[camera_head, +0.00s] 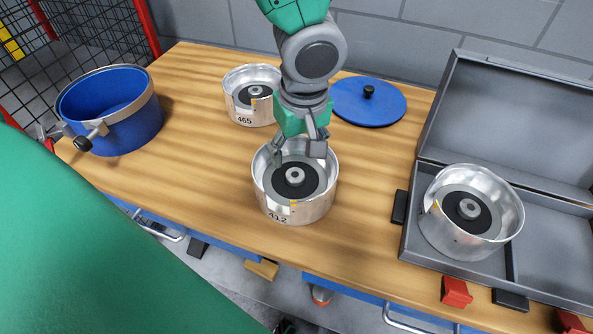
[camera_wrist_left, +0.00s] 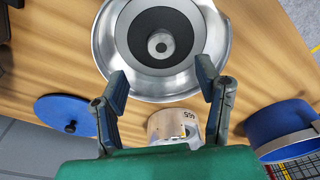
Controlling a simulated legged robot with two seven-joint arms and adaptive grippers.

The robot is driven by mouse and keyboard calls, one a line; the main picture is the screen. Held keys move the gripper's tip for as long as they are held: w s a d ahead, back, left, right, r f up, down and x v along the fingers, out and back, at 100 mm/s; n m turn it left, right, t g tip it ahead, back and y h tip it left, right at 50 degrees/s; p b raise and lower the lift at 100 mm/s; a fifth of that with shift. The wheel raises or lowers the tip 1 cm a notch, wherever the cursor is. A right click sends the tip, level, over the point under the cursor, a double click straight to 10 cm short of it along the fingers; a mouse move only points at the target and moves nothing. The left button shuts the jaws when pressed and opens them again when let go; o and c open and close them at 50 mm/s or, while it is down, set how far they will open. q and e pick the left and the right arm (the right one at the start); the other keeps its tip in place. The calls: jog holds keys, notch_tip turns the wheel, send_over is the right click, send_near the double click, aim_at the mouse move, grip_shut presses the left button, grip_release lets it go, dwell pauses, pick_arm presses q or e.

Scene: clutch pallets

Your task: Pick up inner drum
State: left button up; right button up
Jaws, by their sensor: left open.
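Three silver drums, each with a dark disc and a grey hub inside, show in the head view. The drum marked 412 (camera_head: 270,201) stands upright on the wooden table near the front. My left gripper (camera_head: 297,152) is open over its back rim, pointing down, with nothing between the fingers. In the left wrist view the fingers (camera_wrist_left: 163,86) lie apart in front of this drum's near rim (camera_wrist_left: 103,40). Whether they touch it I cannot tell. The drum marked 465 (camera_head: 236,104) stands behind, partly hidden by my arm. A third drum (camera_head: 446,233) sits in the open grey case (camera_head: 433,137).
A blue drum with a metal clamp band (camera_head: 130,123) stands at the table's left end. A blue lid (camera_head: 376,107) with a black knob lies flat at the back. The case takes up the right side. Bare wood (camera_head: 190,170) shows left of drum 412.

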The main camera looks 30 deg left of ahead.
aim_at(297, 174)
pick_arm(q)
jog(key=shift+w+d+f, duration=0.1)
jog(key=shift+f, duration=0.55)
jog(key=shift+w+d+f, duration=0.1)
jog(key=shift+f, duration=0.5)
jog(key=f, duration=0.1)
jog(key=a+f, duration=0.1)
jog(key=f, duration=0.3)
jog(key=shift+a+b, duration=0.25)
jog(key=shift+b, duration=0.15)
jog(key=shift+d, duration=0.1)
jog(key=shift+d+r, duration=0.1)
jog(key=shift+c, duration=1.1)
jog(key=shift+d, duration=0.1)
grip_shut()
